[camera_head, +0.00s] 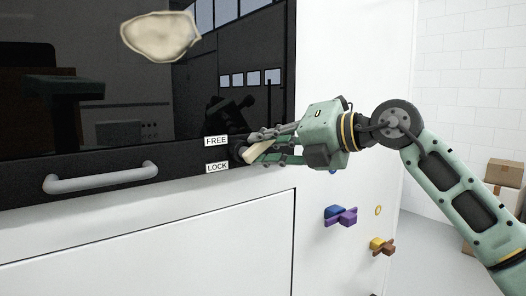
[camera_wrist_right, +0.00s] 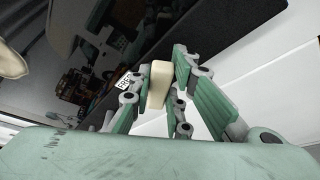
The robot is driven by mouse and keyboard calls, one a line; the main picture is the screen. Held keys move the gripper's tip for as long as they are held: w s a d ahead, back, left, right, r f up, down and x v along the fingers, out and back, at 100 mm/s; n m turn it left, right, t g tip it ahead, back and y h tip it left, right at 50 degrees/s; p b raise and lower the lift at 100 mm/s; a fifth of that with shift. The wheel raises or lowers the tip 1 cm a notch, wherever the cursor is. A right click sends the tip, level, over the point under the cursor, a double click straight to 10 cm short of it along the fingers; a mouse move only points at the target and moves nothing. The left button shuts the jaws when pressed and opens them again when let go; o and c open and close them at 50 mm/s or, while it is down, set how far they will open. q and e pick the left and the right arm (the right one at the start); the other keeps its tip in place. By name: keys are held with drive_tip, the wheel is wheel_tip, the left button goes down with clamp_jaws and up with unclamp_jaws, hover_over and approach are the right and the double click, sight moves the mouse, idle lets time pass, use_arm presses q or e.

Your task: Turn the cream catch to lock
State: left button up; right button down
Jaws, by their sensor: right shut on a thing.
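The cream catch (camera_head: 256,150) sits on the dark panel beside the FREE label (camera_head: 216,141) and the LOCK label (camera_head: 217,167). My right gripper (camera_head: 262,148) reaches in from the right and is shut on the catch. In the right wrist view the catch (camera_wrist_right: 159,84) stands between the two fingers of the right gripper (camera_wrist_right: 160,92). In the head view the catch is tilted, and its near end is partly covered by the fingers. My left gripper is not in view.
A grey bar handle (camera_head: 101,179) is on the panel at left. A cream patch (camera_head: 160,36) shows on the dark glass above. Blue-purple (camera_head: 341,215) and brown-yellow (camera_head: 382,245) knobs stick out below my right arm. Cardboard boxes (camera_head: 502,173) stand far right.

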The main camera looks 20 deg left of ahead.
drive_tip(key=m, duration=0.1)
drive_tip(key=f+m+y+b, duration=0.1)
drive_tip(key=m+b, duration=0.1)
drive_tip(key=shift+w+d+f+m+y, duration=0.15)
drive_tip(key=shift+w+d+m+y, duration=0.15)
drive_tip(key=shift+y, duration=0.1)
drive_tip(key=shift+f+m+y+b, duration=0.15)
drive_tip(key=shift+m+y+b, duration=0.25)
drive_tip(key=shift+m+b, duration=0.55)
drive_tip(key=shift+m, duration=0.25)
drive_tip(key=c, duration=1.7)
unclamp_jaws()
drive_tip(key=shift+c, duration=0.2)
drive_tip(key=shift+o, duration=0.5)
drive_tip(key=shift+f, duration=0.1)
drive_tip(key=v, duration=1.2)
drive_tip(key=shift+f, duration=0.1)
